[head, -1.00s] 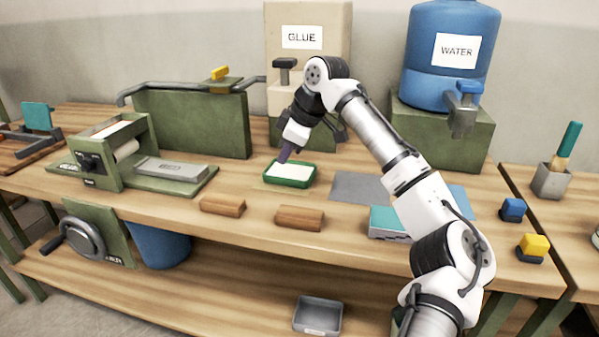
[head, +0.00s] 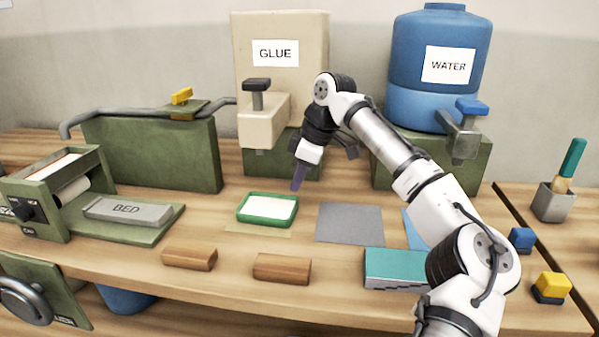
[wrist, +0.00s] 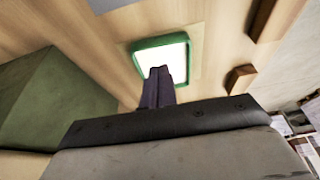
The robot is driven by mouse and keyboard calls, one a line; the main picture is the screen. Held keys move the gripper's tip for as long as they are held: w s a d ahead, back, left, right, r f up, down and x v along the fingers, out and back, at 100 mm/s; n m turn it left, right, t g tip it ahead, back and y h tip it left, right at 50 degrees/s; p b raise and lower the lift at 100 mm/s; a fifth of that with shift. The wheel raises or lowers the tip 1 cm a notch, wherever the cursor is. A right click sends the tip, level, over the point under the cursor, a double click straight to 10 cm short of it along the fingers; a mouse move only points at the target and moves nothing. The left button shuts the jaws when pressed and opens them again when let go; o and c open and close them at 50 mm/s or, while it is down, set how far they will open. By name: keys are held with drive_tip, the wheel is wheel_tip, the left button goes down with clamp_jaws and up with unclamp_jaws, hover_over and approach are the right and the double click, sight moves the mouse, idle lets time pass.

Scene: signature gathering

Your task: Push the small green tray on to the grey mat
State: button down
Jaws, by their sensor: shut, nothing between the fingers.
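The small green tray (head: 267,222) holds a white slab or sheet and sits on the wooden table, left of the flat grey mat (head: 350,225). A narrow gap separates the two, and the tray is off the mat. My gripper (head: 298,186) is shut and empty, its dark fingers pointing down at the tray's back right corner. Whether the tips touch the tray I cannot tell. In the wrist view the gripper (wrist: 158,75) covers part of the tray (wrist: 137,60).
A tan sheet (head: 258,230) shows by the tray's front edge. Wooden blocks (head: 190,258) (head: 282,268) lie in front. A teal-topped block (head: 395,265) lies in front of the mat. The glue dispenser (head: 262,120) and water tank (head: 436,105) stand behind. The mat's surface is bare.

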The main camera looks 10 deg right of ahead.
sight(284, 213)
drive_tip(key=x, duration=0.6)
drive_tip(key=shift+w+r+p, duration=0.1)
drive_tip(key=shift+r+p, duration=0.05)
drive_tip(key=shift+p, duration=0.15)
